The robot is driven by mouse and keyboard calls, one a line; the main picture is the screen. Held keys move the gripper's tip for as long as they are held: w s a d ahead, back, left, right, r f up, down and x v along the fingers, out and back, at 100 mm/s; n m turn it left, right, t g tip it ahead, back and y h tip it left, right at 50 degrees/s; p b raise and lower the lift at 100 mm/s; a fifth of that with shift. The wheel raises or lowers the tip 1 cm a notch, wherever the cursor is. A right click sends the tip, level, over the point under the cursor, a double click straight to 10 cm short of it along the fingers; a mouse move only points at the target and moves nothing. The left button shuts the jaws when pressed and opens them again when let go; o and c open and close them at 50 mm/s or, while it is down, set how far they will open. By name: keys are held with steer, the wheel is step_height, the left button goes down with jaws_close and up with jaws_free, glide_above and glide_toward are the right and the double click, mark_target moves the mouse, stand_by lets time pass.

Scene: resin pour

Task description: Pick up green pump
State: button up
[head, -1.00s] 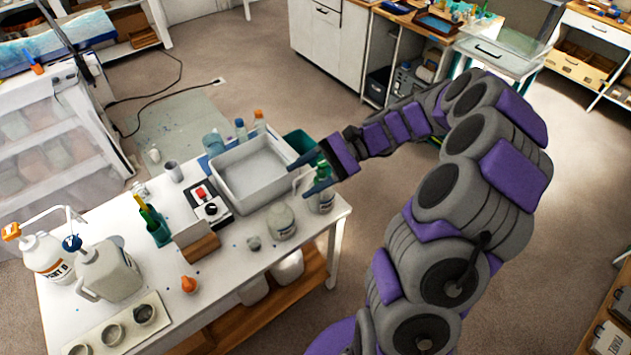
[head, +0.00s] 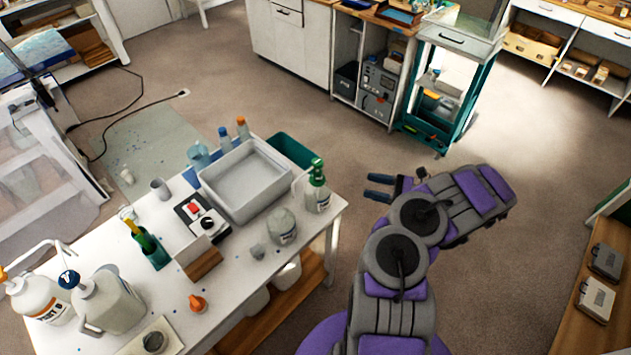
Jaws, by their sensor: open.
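The green pump (head: 317,172) is the green head on a clear bottle (head: 317,198) with a white label. The bottle stands upright near the right end of the white table (head: 328,214). My gripper (head: 366,187) is to the right of the bottle, past the table's end. Its two dark blue fingers are apart, point left towards the pump and hold nothing. A clear gap of floor shows between the fingers and the bottle.
A grey tray (head: 243,208) and a small jug (head: 282,227) stand left of the bottle. A dark green bin (head: 290,150) is behind it. A control box with a red button (head: 194,208) sits further left. Floor right of the table is open.

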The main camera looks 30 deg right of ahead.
steer(key=b, duration=0.2)
glide_toward(322, 177)
steer(key=w+x, duration=0.1)
steer(key=x, duration=0.4)
steer(key=shift+w+a, duration=0.25)
steer(key=shift+a, duration=0.25)
steer(key=shift+b+x, duration=0.75)
steer(key=shift+x, duration=1.55)
steer(key=shift+c, duration=0.4)
steer(key=shift+s+a+f, duration=0.1)
steer(key=c, duration=1)
